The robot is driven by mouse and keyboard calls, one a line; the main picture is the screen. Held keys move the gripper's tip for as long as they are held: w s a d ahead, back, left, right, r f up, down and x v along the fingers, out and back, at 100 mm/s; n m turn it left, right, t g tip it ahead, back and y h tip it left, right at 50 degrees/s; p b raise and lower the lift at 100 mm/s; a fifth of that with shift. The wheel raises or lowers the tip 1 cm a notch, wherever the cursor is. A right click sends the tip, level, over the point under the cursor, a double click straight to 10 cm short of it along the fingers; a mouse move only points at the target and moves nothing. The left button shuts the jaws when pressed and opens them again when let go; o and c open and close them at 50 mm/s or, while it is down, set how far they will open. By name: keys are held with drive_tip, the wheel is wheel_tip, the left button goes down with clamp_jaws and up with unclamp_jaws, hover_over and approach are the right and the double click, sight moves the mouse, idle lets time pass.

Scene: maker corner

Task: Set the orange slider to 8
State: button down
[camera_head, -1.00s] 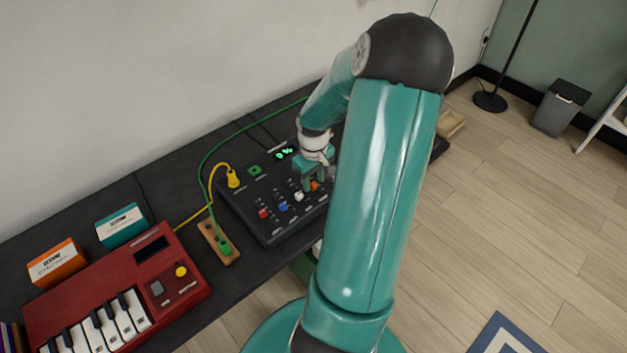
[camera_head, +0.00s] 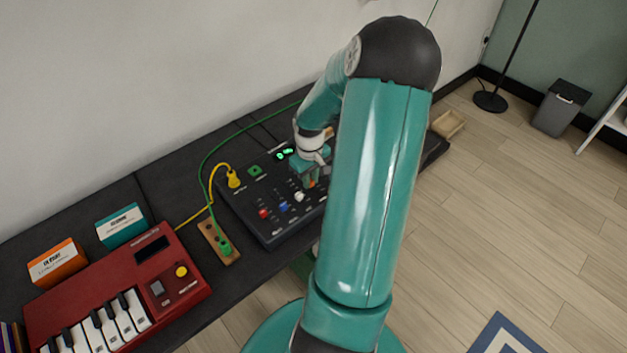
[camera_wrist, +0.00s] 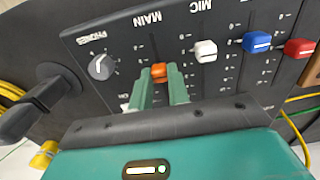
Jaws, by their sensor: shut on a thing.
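The orange slider (camera_wrist: 159,72) is a small cap in the MAIN slot of the dark mixer panel (camera_wrist: 130,30). In the wrist view my gripper (camera_wrist: 161,76) is shut on it, with one green finger on each side. In the head view my gripper (camera_head: 311,180) is down on the mixer (camera_head: 270,229), and its fingers and my arm mostly hide the orange cap. The scale marks beside the orange slider are partly covered, so I cannot tell its exact number. A green display (camera_head: 285,154) is lit behind the gripper, too small to read.
White (camera_wrist: 205,51), blue (camera_wrist: 256,42) and red (camera_wrist: 299,47) slider caps stand in a row beside the orange one. A PHONES knob (camera_wrist: 102,67) is on the other side. Cables and a red keyboard (camera_head: 120,290) lie left of the mixer.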

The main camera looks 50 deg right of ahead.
drive_tip(key=shift+w+d, duration=0.25)
drive_tip(key=shift+w, duration=0.75)
drive_tip(key=shift+w+d, duration=0.2)
drive_tip(key=shift+w, duration=0.75)
drive_tip(key=c, duration=1.3)
unclamp_jaws()
wheel_tip(320, 180, up, 14)
drive_tip(key=shift+f, duration=0.1)
